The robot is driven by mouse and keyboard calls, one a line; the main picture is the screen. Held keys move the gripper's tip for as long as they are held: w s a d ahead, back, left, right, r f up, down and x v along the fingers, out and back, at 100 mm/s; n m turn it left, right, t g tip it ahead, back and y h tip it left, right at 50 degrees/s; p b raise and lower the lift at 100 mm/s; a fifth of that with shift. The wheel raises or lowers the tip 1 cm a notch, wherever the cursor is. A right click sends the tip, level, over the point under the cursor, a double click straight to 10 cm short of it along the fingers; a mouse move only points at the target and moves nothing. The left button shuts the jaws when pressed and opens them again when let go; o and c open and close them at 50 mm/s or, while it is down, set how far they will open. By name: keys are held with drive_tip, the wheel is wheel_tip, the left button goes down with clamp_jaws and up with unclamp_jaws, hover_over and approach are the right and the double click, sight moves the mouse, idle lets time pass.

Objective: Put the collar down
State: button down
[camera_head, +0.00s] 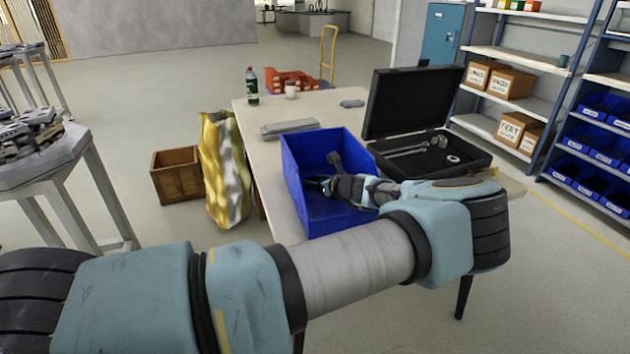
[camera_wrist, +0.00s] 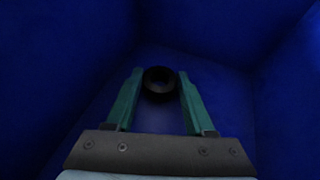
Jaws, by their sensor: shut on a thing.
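My gripper (camera_wrist: 158,90) is inside the blue bin (camera_head: 300,178) on the table, its teal fingers shut on a small dark ring, the collar (camera_wrist: 159,79). In the wrist view the collar sits between the fingertips, with blue walls around it. How far it is above the bin floor I cannot tell. In the head view my gripper (camera_head: 322,184) shows inside the bin, and the collar is too small or hidden to make out.
On the table (camera_head: 262,112), an open black case (camera_head: 420,160) holding tools stands right of the bin. The bin walls surround my gripper closely.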

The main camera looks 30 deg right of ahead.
drive_tip(key=shift+f, duration=0.1)
drive_tip(key=shift+c, duration=1.3)
unclamp_jaws()
drive_tip(key=b+v, duration=0.3)
drive_tip(key=v, duration=0.9)
drive_tip(key=shift+b, duration=0.35)
